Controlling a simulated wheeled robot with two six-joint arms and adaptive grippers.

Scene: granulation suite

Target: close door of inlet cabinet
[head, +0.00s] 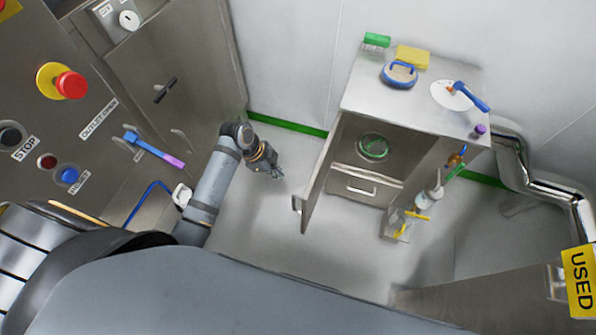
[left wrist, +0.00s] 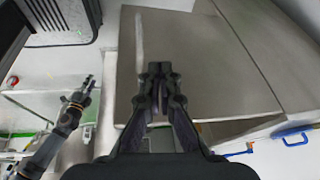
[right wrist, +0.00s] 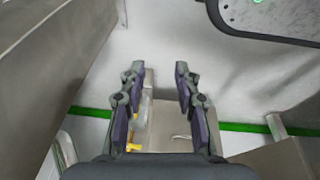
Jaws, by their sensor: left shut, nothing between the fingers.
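The steel cabinet (head: 415,108) stands against the back wall in the head view. Its door (head: 321,178) is swung wide open on the left side, with a handle (head: 297,204) near its free edge. My left gripper (head: 280,176) is shut and empty, just left of the door's outer face. In the left wrist view the shut left fingers (left wrist: 158,70) are in front of a steel panel (left wrist: 225,62) that looks like the door; I cannot tell whether they touch. My right gripper (right wrist: 154,75) is open and empty in the right wrist view; it does not show in the head view.
Inside the cabinet are a round green-rimmed item (head: 373,146) and a drawer (head: 352,188). A control panel (head: 60,130) stands left. Floor before the cabinet is clear.

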